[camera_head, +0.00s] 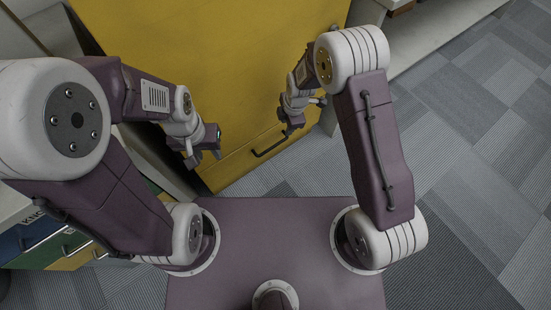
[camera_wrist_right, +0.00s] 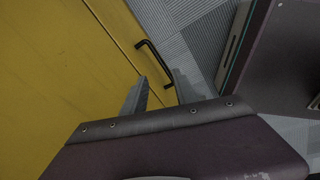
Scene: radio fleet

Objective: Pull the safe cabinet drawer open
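The yellow safe cabinet (camera_head: 200,45) fills the upper middle of the head view. Its drawer front (camera_head: 230,170) is a band below a seam and looks shut flush. A black bar handle (camera_head: 271,146) sits on that front; it also shows in the right wrist view (camera_wrist_right: 154,62). My right gripper (camera_head: 288,131) is open and empty, just above the handle's right end. In the right wrist view its fingers (camera_wrist_right: 160,80) stand apart, with the handle's near end showing between them; I see no grip on it. My left gripper (camera_head: 205,159) looks open and empty, left of the handle.
Grey carpet tiles (camera_head: 460,140) lie free on the right. A low cabinet with blue, green and yellow drawers (camera_head: 45,235) stands at the lower left, near my left arm. A pale counter or shelf edge (camera_head: 425,45) runs beside the yellow cabinet at the upper right.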

